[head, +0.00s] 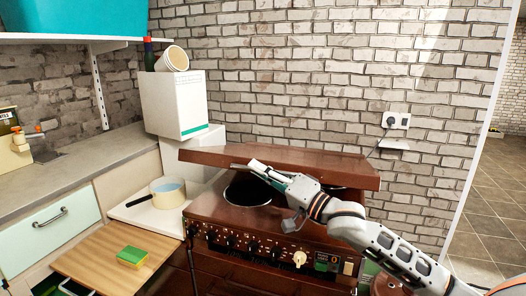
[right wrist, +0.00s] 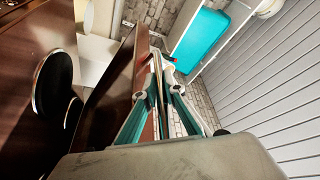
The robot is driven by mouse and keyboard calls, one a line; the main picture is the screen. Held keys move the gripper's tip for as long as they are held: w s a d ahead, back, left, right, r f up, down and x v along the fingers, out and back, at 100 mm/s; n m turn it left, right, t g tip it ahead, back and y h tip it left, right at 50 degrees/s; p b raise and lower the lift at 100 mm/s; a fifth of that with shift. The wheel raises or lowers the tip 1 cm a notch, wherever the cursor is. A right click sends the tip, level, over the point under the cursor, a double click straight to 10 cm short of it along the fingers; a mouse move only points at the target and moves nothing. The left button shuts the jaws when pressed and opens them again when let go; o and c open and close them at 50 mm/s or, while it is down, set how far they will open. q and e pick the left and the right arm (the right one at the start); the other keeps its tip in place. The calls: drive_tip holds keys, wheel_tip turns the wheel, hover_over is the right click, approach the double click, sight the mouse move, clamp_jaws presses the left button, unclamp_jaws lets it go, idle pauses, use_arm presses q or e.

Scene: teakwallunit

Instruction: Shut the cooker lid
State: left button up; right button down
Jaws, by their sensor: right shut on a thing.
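The brown cooker (head: 330,245) stands against the brick wall, with a row of black knobs along its front. Its brown lid (head: 325,168) is raised at the back, part open above the hob, and shows as a dark slab in the right wrist view (right wrist: 112,100). My right gripper (head: 254,166) is at the lid's edge, left of its middle, and is shut on it. In the right wrist view the teal fingers (right wrist: 157,60) come together near the lid. A dark round hotplate (head: 247,192) shows below the gripper. My left gripper is out of view.
A cream pan (head: 167,190) stands on the white surface left of the cooker. A green and yellow sponge (head: 132,257) lies on a pulled-out wooden board (head: 95,262). A white box (head: 172,105) and a wall socket (head: 397,121) are near the lid's ends.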

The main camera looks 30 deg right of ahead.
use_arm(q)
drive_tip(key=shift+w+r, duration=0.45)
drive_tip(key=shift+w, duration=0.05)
use_arm(e)
drive_tip(key=shift+s+a+f, duration=0.15)
drive_tip(key=shift+a+f, duration=0.05)
drive_tip(key=shift+f, duration=0.75)
drive_tip(key=shift+s+a+f, duration=0.15)
drive_tip(key=shift+a+f, duration=0.05)
drive_tip(key=shift+f, duration=0.75)
drive_tip(key=c, duration=2.1)
unclamp_jaws()
drive_tip(key=shift+c, duration=0.2)
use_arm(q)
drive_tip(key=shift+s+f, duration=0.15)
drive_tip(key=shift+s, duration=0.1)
use_arm(e)
drive_tip(key=v, duration=1.2)
drive_tip(key=shift+f, duration=0.1)
